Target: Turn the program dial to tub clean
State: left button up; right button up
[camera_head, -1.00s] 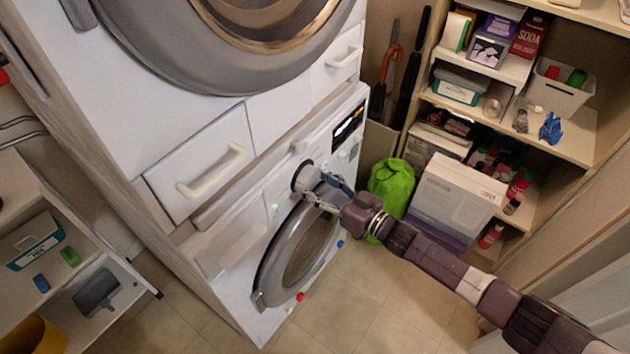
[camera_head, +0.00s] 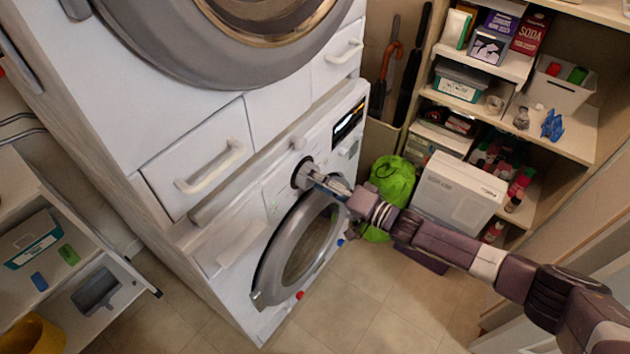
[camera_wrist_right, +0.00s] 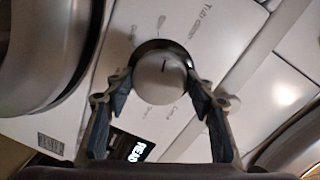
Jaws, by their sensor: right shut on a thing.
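The round program dial (camera_head: 300,173) is on the front panel of the lower white washer (camera_head: 232,262), above its round door. In the right wrist view the dial (camera_wrist_right: 160,86) is a pale knob with a dark mark pointing nearly straight up. Small labels surround it; one above, slightly right, appears to read Tub clean (camera_wrist_right: 188,20), but blur makes it hard to read. My right gripper (camera_head: 308,177) is shut on the dial, one finger on each side in the wrist view (camera_wrist_right: 158,80). My left gripper is not in view.
The washer's lit display (camera_head: 349,122) is right of the dial; in the wrist view (camera_wrist_right: 131,147) it is partly cut off. A second machine sits above. A green bag (camera_head: 391,182) and stocked shelves (camera_head: 560,132) stand to the right. Tiled floor is open in front.

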jog(key=shift+f+m+g+b, duration=0.15)
jog(key=shift+m+b, duration=0.25)
jog(key=shift+m, duration=0.65)
jog(key=shift+m+g+b, duration=0.15)
jog(key=shift+m+b, duration=0.2)
jog(key=shift+m, duration=0.7)
jog(key=o, duration=1.2)
jog(key=shift+c, duration=0.2)
jog(key=v, duration=1.2)
